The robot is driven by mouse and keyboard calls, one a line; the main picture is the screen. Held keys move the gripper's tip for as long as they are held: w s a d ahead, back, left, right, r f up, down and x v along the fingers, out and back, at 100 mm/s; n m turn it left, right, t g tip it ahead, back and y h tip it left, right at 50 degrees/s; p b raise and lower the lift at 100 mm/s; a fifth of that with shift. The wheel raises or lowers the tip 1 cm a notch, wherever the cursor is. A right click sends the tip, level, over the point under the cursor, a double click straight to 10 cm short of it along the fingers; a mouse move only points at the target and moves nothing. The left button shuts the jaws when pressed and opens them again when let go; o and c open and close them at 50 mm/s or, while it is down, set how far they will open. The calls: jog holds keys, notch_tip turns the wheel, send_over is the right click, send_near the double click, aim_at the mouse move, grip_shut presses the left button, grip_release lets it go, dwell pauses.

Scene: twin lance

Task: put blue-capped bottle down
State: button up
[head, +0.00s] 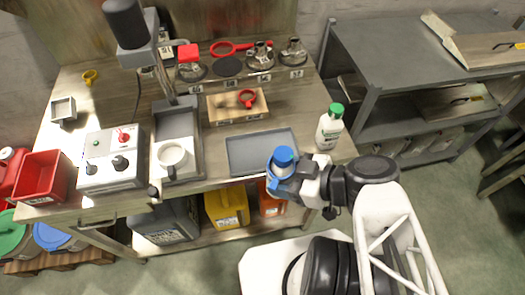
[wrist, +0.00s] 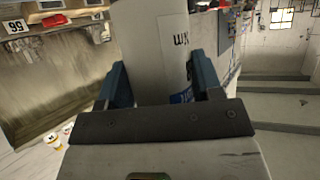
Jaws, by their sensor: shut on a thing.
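The blue-capped bottle (head: 283,158) is at the front right of the workbench, by the grey tray's right front corner. In the wrist view its pale body with a dark printed label (wrist: 160,45) stands between the two fingers. My gripper (head: 284,176) is shut on the bottle; it also shows in the wrist view (wrist: 160,85). The bottle's lower part is hidden by the gripper, so I cannot tell whether its base touches anything. The grey tray (head: 255,145) shows no other thing on it.
A green-capped white bottle (head: 329,130) stands right of the tray near the bench edge. A white cup (head: 172,156), a control box (head: 112,158) and a red bin (head: 42,178) are to the left. A wooden holder with a red ring (head: 237,105) is behind the tray.

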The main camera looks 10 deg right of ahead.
jog(key=shift+s+d+f+m+t+h, duration=0.35)
jog(key=shift+d+f+m+h, duration=0.1)
jog(key=shift+d, duration=0.15)
jog(key=shift+s+d+f+m+t+h, duration=0.2)
jog(key=shift+d+f+m+t+h, duration=0.2)
jog(key=shift+d, duration=0.2)
jog(key=shift+w, duration=0.15)
send_over(265, 154)
jog(key=shift+f, duration=0.8)
dwell(1.4)
jog(key=shift+f, duration=1.7)
jog(key=shift+f, duration=0.15)
